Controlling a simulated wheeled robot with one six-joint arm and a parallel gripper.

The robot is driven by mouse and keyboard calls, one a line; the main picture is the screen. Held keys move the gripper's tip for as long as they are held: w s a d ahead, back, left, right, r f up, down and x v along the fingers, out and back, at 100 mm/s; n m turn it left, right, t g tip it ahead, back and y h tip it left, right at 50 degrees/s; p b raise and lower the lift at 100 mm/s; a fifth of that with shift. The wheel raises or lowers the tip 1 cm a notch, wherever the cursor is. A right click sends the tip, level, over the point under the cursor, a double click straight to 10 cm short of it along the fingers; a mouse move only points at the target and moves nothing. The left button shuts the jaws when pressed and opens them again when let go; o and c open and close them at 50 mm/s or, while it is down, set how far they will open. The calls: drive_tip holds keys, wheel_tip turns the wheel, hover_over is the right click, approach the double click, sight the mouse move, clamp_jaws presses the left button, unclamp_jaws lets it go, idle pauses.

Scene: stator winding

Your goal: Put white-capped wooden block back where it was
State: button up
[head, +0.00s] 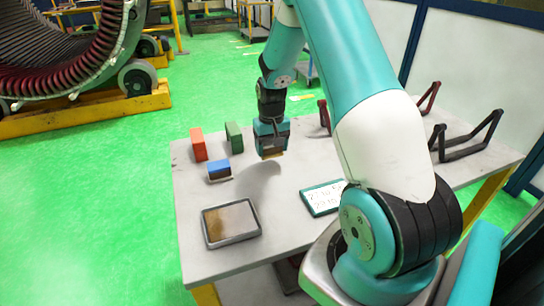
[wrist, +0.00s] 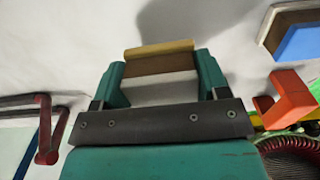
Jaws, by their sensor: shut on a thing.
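My gripper (head: 272,143) is above the grey table (head: 290,180), near its middle. In the wrist view my gripper (wrist: 160,74) has its two teal fingers shut on the white-capped wooden block (wrist: 160,64). The block shows a tan edge, a brown face and a pale white part between the fingers. In the head view only a small tan edge of the block (head: 274,155) shows below the gripper. A shadow lies on the table below it, and the block appears held clear of the surface.
A blue-topped block (head: 219,170), an orange block (head: 198,144) and a green block (head: 234,136) stand at the table's left. A dark-rimmed tray (head: 206,228) and a written board (head: 322,197) lie nearer. Dark brackets (head: 470,142) stand at right. Table between is clear.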

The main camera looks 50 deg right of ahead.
sight(271, 157)
drive_tip(key=shift+f, duration=2.05)
drive_tip(key=shift+f, duration=0.1)
drive_tip(key=o, duration=0.9)
